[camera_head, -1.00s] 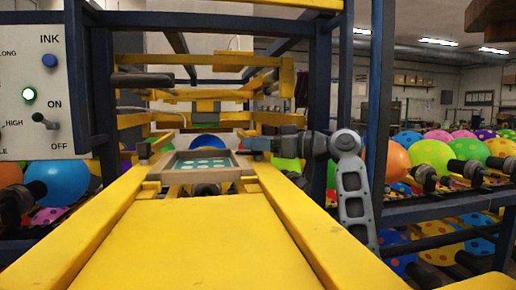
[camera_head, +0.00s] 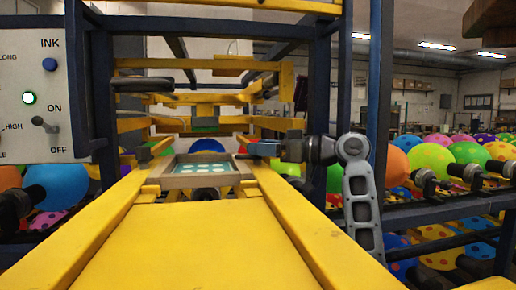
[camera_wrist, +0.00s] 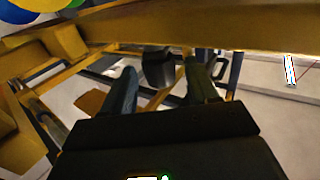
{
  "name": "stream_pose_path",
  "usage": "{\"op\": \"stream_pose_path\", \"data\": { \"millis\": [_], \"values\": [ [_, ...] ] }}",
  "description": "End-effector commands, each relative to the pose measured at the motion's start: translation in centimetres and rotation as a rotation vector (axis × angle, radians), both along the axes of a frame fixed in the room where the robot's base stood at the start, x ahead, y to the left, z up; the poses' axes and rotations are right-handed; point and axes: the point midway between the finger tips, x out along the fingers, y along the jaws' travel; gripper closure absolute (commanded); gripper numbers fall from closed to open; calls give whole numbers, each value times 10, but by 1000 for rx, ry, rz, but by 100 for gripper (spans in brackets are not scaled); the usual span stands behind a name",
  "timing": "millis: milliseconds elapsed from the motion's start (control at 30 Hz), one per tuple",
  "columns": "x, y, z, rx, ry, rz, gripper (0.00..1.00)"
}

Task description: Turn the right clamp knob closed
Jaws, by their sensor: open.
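The screen frame (camera_head: 192,184), with a pale-dotted teal panel, sits between the yellow rails. My gripper (camera_head: 264,148) reaches in from the right, beside the frame's right rear corner. In the wrist view my gripper (camera_wrist: 160,88) is open, with its two fingers apart. A dark block-like part, seemingly the right clamp knob (camera_wrist: 157,68), shows between and beyond the fingertips; I cannot tell whether they touch it. In the head view this knob is hidden or not distinguishable behind my fingers. A dark clamp part (camera_head: 143,153) stands at the frame's left side.
Yellow rails (camera_head: 310,235) and dark blue posts (camera_head: 324,100) surround the frame closely. A control panel (camera_head: 38,80) with an ink light and switch is at left. Racks of coloured balloons (camera_head: 432,160) stand at right. A yellow beam (camera_wrist: 200,27) crosses close above the fingers in the wrist view.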

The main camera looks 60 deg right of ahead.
Motion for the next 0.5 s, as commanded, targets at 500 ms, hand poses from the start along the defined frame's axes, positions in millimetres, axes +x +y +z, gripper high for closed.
{"op": "stream_pose_path", "data": {
  "millis": [500],
  "values": [
    [-61, -9, 0, 0, 1, 1, 41]
  ]
}}
